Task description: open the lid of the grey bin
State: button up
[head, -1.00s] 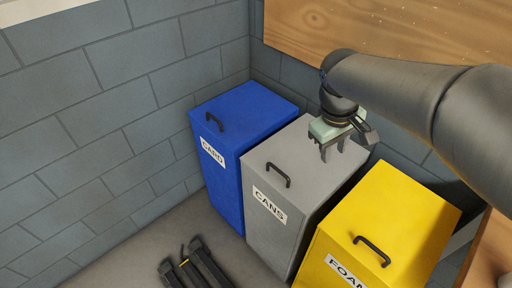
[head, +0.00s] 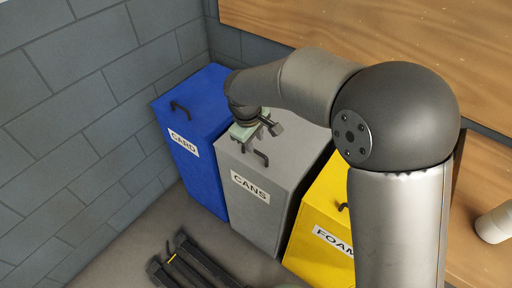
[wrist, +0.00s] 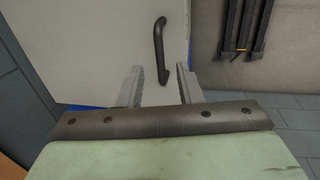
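The grey bin (head: 247,216) with the CANS label stands between a blue and a yellow bin. Its flat lid (head: 290,163) is shut. A dark bar handle (head: 262,159) sits near the lid's front edge; it also shows in the wrist view (wrist: 159,45). My gripper (head: 268,141) is over the lid, close behind the handle. I cannot tell the exact height of the fingertips above the lid.
The blue CARD bin (head: 205,100) stands close on the left and the yellow FOAM bin (head: 325,205) on the right, partly hidden by my arm. A wooden table (head: 400,35) is behind. Black rail-like parts (head: 195,262) lie on the floor in front.

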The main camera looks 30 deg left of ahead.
aim_at(257, 152)
jog(key=f, duration=0.2)
jog(key=w+f, duration=0.1)
jog(key=f, duration=0.2)
